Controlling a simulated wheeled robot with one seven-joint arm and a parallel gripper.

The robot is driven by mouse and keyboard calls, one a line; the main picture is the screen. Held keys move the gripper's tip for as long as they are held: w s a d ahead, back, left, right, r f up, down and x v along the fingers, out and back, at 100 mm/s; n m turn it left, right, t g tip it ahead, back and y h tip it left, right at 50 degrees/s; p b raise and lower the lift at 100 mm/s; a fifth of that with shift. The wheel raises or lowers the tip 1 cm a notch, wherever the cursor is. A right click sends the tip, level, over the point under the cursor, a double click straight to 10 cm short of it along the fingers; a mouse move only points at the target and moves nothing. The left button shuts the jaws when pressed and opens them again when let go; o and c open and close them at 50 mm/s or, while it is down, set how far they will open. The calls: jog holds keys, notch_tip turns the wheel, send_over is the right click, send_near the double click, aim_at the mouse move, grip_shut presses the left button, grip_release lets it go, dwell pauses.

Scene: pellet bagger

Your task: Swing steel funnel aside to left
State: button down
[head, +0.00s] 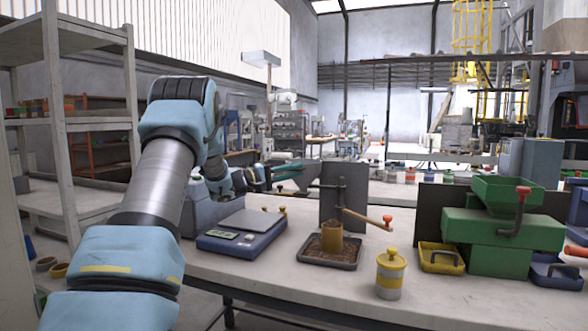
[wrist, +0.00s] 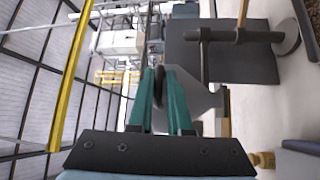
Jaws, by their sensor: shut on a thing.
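The grey steel funnel (wrist: 200,97) shows in the wrist view just beyond my fingertips, beside a dark rod and a dark upright plate. My gripper (wrist: 163,82) has its teal fingers close together and is shut on the funnel's near edge; the exact contact is partly hidden. In the head view my gripper (head: 290,178) is left of the dark back plate (head: 343,188), behind the blue scale.
A blue scale (head: 240,232) stands left of the pellet tray. A rod with a red-tipped wooden handle (head: 368,219) sticks out to the right. A yellow-lidded jar (head: 390,274) and a green machine (head: 500,230) with yellow and blue bins stand right. The front middle bench top is clear.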

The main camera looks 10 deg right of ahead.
jog(key=shift+d+r, duration=0.15)
jog(key=shift+r, duration=0.3)
jog(key=c, duration=1)
grip_release()
jog(key=shift+c, duration=0.2)
jog(key=shift+o, duration=0.6)
jog(key=shift+f, duration=0.25)
jog(key=b+v, duration=0.2)
jog(key=v, duration=0.8)
jog(key=shift+a, duration=0.4)
jog(key=shift+s, duration=0.1)
